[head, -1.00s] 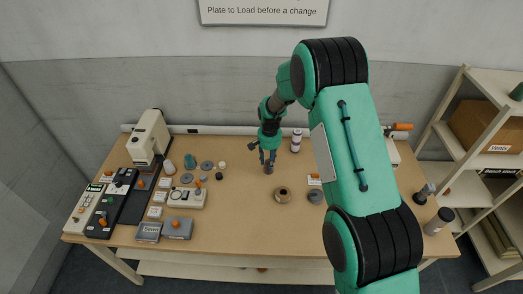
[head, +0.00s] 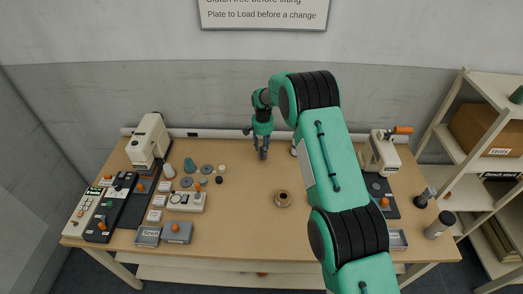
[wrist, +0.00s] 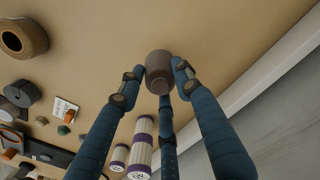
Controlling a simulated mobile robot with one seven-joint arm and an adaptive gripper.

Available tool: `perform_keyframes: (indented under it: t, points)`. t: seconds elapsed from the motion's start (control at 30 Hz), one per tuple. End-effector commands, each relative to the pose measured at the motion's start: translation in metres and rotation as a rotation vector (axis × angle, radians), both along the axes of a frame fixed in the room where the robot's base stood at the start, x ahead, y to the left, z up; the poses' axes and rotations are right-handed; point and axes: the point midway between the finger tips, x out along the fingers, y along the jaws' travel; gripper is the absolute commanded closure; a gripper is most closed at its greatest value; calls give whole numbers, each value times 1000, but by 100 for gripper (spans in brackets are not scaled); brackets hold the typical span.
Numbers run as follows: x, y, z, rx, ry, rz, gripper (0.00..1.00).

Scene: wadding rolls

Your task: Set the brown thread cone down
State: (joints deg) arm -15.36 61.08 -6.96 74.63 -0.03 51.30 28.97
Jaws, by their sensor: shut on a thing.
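My gripper (head: 263,155) is over the back middle of the table in the head view, pointing down. In the wrist view its blue fingers (wrist: 160,80) are shut around the brown thread cone (wrist: 158,66), a small dull-brown piece with a rounded body. The cone is too small and covered by the fingers to make out in the head view. Table surface shows behind it in the wrist view; I cannot tell whether the cone touches it.
White-and-purple spools (wrist: 140,147) stand near my fingers. White machines (head: 150,138) stand at both sides. The middle front is clear.

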Motion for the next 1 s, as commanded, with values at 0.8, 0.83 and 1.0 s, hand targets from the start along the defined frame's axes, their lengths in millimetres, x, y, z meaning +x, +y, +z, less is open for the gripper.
perform_keyframes:
  t: [0.8, 0.83, 1.0]
  points:
    - [26, 7, -6, 0, 0, 0, 95]
    - [26, 7, -8, 0, 0, 0, 95]
    - [26, 7, -25, 0, 0, 0, 95]
